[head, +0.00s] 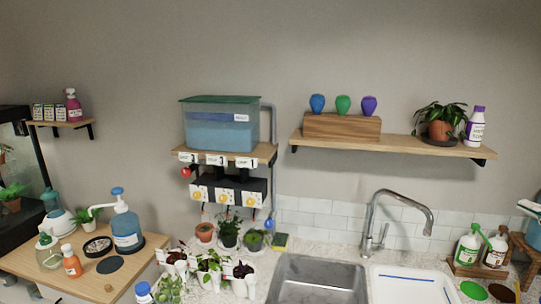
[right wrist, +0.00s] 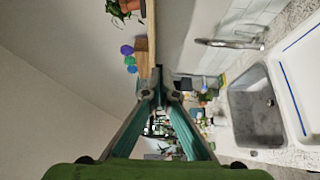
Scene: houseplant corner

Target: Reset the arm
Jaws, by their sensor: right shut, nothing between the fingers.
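My right gripper (right wrist: 160,80) shows in the right wrist view. Its two teal-padded fingers come together at their tips, with nothing between them. It is in the air, and the shelf, sink and counter lie beyond it in that turned view. In the head view I cannot clearly make out either gripper. My left gripper is in no view.
A steel sink (head: 318,281) with a tall faucet (head: 370,225) is at the lower middle, beside a white basin (head: 410,285). A wall shelf (head: 400,147) juts out above. Bottles (head: 468,247) stand at right. A wooden table (head: 85,270) with bottles is at left.

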